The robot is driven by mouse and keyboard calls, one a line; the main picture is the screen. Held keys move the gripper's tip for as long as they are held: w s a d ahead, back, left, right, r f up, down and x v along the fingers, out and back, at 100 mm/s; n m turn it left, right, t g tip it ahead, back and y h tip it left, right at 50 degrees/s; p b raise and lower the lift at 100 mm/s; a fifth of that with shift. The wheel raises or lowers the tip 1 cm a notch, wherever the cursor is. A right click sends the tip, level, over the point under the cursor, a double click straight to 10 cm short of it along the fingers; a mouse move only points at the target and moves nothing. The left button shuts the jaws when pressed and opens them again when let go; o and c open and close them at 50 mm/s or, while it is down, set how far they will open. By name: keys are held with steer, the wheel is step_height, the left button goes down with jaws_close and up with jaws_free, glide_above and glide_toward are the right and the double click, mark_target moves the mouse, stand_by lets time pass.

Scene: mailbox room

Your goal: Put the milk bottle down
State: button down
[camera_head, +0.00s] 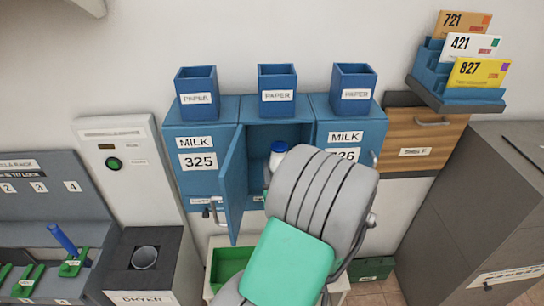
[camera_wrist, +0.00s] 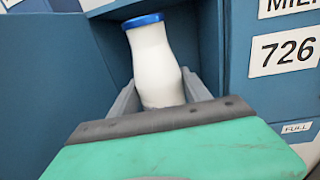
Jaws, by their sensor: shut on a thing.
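The milk bottle (camera_wrist: 150,55) is white with a blue cap and stands about upright in the wrist view. My gripper (camera_wrist: 158,100) is shut on its lower part, with one grey finger on each side. In the head view the bottle (camera_head: 278,153) shows at the opening of the middle blue milk box (camera_head: 247,137), whose door (camera_head: 234,185) is swung open to the left. My arm hides most of the bottle and the gripper there. I cannot tell whether the bottle's base touches the box floor.
Closed milk boxes 325 (camera_head: 198,162) and 726 (camera_wrist: 287,53) flank the open one. Paper holders (camera_head: 277,83) stand on top. A shelf with numbered envelopes (camera_head: 475,45) is at upper right. A green crate (camera_head: 230,262) sits below. The open door edge is close to my arm's left.

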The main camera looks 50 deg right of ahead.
steer(key=s+d+p+x, duration=0.1)
steer(key=p+x, duration=0.4)
steer(key=x, duration=0.8)
steer(key=f, duration=0.2)
steer(key=f+b, duration=0.1)
steer(key=f, duration=0.1)
steer(key=w+f, duration=0.1)
steer(key=f, duration=0.1)
steer(key=shift+d+f+b, duration=0.2)
steer(key=shift+f+b, duration=0.1)
steer(key=shift+b, duration=0.05)
steer(key=shift+w+d+f+p, duration=0.15)
steer(key=shift+d+f+p, duration=0.05)
steer(key=shift+d+p, duration=0.1)
steer(key=shift+a, duration=0.1)
steer(key=shift+f, duration=0.15)
steer(key=c, duration=0.5)
jaws_free()
